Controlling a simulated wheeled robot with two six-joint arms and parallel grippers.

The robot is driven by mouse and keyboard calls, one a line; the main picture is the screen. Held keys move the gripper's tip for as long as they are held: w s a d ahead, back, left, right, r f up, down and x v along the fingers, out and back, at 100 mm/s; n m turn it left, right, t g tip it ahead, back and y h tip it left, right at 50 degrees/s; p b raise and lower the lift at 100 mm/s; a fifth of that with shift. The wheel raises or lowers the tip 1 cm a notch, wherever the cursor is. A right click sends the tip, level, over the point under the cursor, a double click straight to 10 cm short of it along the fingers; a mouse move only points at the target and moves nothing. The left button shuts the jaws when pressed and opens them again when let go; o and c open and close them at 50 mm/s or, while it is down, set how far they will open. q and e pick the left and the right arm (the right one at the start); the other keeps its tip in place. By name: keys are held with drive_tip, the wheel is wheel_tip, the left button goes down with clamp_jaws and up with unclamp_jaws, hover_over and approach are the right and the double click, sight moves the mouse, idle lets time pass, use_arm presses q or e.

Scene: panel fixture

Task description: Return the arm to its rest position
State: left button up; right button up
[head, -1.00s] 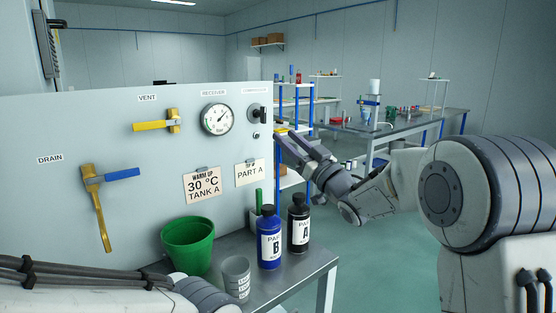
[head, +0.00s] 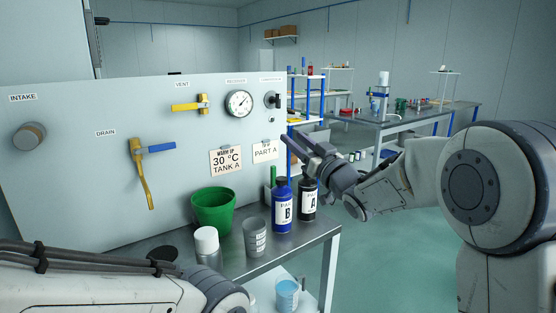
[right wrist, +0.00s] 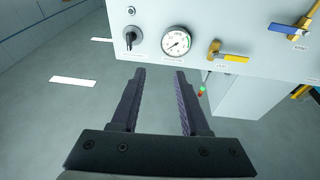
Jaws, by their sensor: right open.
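My right arm reaches in from the right in the head view. Its gripper (head: 302,150) is in front of the panel's right edge, above the black bottle marked A (head: 309,200). In the right wrist view the two fingers of my right gripper (right wrist: 158,100) stand apart with nothing between them. The panel (head: 70,190) shows beyond the fingertips there, with its gauge (right wrist: 176,41) and a dark knob (right wrist: 131,37). My left arm crosses the lower left of the head view; its gripper is out of the picture.
A side table (head: 262,268) below the panel holds a green bucket (head: 213,212), a blue bottle marked B (head: 283,208), a grey cup (head: 255,238) and a white-capped bottle (head: 207,243). The panel carries a yellow vent handle (head: 188,106) and a drain lever (head: 143,172). Open floor lies right of the table.

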drive_tip(key=s+a+f+m+g+h, duration=0.1)
drive_tip(key=s+a+f+g+h, duration=0.2)
drive_tip(key=s+f, duration=0.45)
drive_tip(key=s+a+f+m+g+h, duration=0.1)
drive_tip(key=s+f+g+h, duration=0.2)
drive_tip(key=s+f+g, duration=0.4)
drive_tip(key=s+d+f+n+g+h, duration=0.2)
drive_tip(key=s+f+g, duration=0.3)
drive_tip(key=s, duration=0.9)
drive_tip(key=s+d+f+n+g+h, duration=0.1)
drive_tip(key=s+d+f+g+h, duration=0.15)
drive_tip(key=s+f, duration=0.8)
drive_tip(key=s+r+p, duration=0.3)
drive_tip(key=r+p, duration=1.6)
drive_tip(key=r, duration=0.3)
drive_tip(key=shift+r+y, duration=0.35)
